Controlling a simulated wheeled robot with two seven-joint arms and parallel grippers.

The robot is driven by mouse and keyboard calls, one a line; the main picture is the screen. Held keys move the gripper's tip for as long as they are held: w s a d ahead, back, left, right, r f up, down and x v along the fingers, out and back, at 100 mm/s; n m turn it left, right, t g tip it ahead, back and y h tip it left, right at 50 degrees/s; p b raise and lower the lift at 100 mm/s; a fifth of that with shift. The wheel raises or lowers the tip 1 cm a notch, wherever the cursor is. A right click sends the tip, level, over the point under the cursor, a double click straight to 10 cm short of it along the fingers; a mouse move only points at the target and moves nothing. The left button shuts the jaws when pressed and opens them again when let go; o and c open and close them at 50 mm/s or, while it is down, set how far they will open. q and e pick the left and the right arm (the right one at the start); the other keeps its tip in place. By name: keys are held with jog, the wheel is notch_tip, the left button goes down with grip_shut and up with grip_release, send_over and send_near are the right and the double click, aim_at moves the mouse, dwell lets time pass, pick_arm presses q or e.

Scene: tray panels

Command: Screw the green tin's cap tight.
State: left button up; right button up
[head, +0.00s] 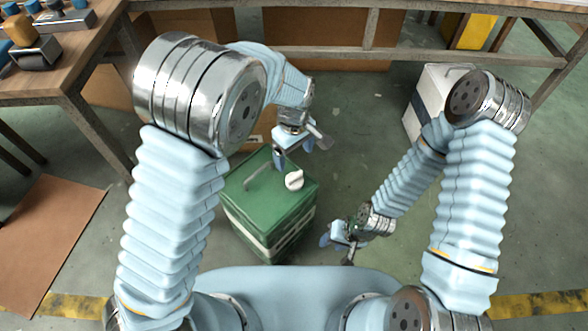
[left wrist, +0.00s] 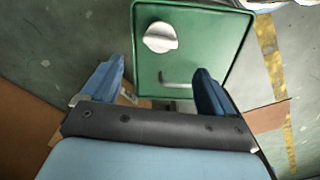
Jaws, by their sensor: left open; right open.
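The green tin (head: 238,193) is a boxy container with a pale band around its side, standing on the floor in front of me. Its round white cap (head: 294,180) sits on the right part of the top. The cap also shows in the left wrist view (left wrist: 160,37), beyond the fingertips and not between them. I cannot tell how tight it is. My left gripper (head: 298,152) is open and empty, above the far side of the tin. Its two blue fingers show in the left wrist view (left wrist: 158,80). My right gripper (head: 337,248) is open and empty, right of the tin.
A carry handle (head: 257,176) stands on the tin's top, left of the cap. A white box (head: 425,105) stands at the back right. A workbench (head: 85,75) with tools is at the left. Cardboard (head: 45,235) lies on the floor. Floor right of the tin is clear.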

aim_at(294, 175)
pick_arm(q)
notch_tip(294, 175, down, 9)
jog(key=shift+f, duration=0.15)
jog(key=c, duration=1.1)
jog(key=shift+o, duration=0.2)
